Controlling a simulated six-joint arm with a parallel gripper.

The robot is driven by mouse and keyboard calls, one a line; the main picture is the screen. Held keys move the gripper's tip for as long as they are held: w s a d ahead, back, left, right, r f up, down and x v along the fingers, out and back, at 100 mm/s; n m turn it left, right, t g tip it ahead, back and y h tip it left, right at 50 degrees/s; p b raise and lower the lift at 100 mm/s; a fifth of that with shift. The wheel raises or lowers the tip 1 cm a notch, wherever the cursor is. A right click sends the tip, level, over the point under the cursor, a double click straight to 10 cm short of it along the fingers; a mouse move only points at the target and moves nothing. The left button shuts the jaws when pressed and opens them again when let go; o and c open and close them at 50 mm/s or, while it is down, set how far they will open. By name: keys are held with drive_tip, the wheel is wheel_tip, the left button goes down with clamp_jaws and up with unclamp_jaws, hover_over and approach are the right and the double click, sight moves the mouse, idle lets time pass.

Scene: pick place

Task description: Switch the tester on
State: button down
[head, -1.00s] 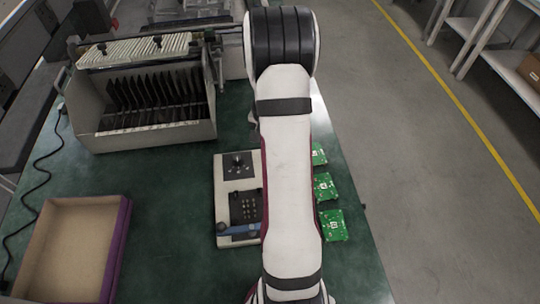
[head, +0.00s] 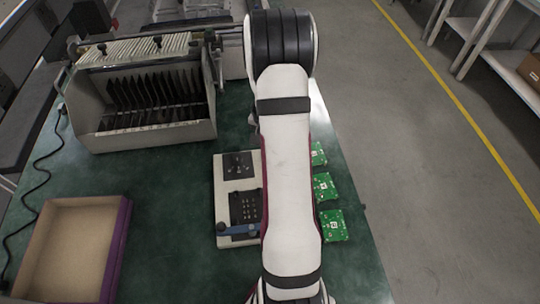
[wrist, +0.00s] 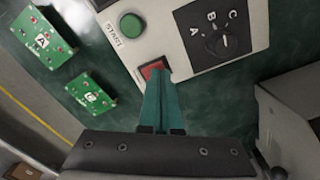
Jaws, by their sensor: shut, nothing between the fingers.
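The tester (head: 225,190) is a pale box with dark panels on the green table, partly hidden behind my arm in the head view. In the wrist view the tester (wrist: 182,20) shows a round green button (wrist: 131,25) beside a START label, a black dial (wrist: 222,40) marked A, B and C, and a red switch (wrist: 152,68) near its edge. My gripper (wrist: 158,76) is shut and empty. Its fingertips are at the red switch and cover part of it; I cannot tell whether they press on it. The gripper is hidden in the head view.
Several green circuit boards (head: 332,225) lie right of the tester. An open tan box with purple sides (head: 122,240) stands at the left front. A pale rack with dark slots (head: 150,138) is behind. The table between box and tester is clear.

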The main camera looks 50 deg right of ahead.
drive_tip(key=shift+f, duration=0.5)
drive_tip(key=shift+r, duration=3.55)
drive_tip(key=s+a+r+n+y, duration=0.1)
drive_tip(key=a+r+n, duration=0.3)
drive_tip(key=a, duration=0.7)
drive_tip(key=s+a+r+n, duration=0.1)
drive_tip(key=a+r, duration=0.5)
drive_tip(key=a, duration=0.6)
drive_tip(key=s+a+n, duration=0.4)
drive_tip(key=s+a, duration=0.6)
drive_tip(key=s, duration=0.1)
drive_tip(key=shift+s+a+r+y, duration=0.2)
drive_tip(key=shift+s+r+y, duration=0.15)
drive_tip(key=shift+r+y, duration=0.05)
